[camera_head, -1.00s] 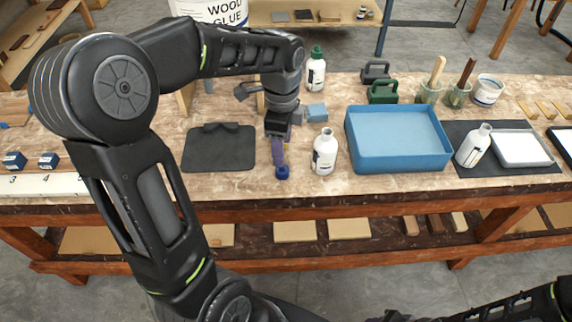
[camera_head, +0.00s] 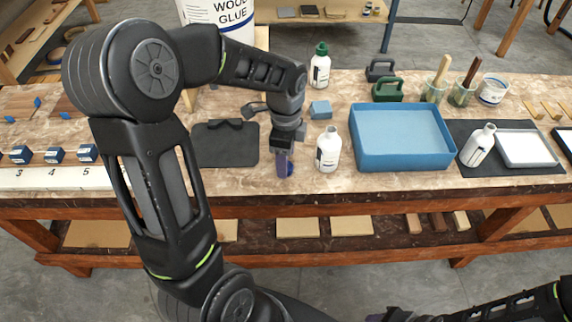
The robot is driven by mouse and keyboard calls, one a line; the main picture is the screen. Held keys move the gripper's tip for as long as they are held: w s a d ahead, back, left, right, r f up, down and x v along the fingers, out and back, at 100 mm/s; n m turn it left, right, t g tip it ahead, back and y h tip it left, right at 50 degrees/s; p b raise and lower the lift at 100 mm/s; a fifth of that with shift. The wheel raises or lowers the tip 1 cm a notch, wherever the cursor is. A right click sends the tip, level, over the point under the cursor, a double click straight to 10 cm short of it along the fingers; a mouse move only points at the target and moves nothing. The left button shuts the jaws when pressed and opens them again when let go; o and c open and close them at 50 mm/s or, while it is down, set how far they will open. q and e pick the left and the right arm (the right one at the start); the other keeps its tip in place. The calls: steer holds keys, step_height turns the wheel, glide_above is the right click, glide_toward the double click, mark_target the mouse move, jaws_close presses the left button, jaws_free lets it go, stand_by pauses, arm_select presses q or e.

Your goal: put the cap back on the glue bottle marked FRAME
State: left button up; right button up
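A blue cap (camera_head: 290,169) is low at the bench's front part, partly hidden by my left gripper (camera_head: 284,166). The gripper points down with its fingers at the cap; I cannot tell whether they are closed on it. A white bottle without a cap (camera_head: 328,151) stands upright just right of the gripper, apart from it. A second uncapped white bottle (camera_head: 478,146) leans on the dark mat at the right. A white bottle with a green cap (camera_head: 320,68) stands at the back. I cannot read FRAME on any bottle. My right arm shows at the bottom right; its gripper is not clearly visible.
A blue tray (camera_head: 401,162) is right of the upright bottle. Brush jars and a green-handled item (camera_head: 388,90) stand at the back. Numbered boxes (camera_head: 53,155) are at the left.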

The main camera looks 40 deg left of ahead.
arm_select(q)
step_height(320, 180, down, 2)
steer(key=shift+f, duration=0.15)
steer(key=shift+c, duration=0.2)
stand_by(0.4)
jaws_close()
stand_by(0.4)
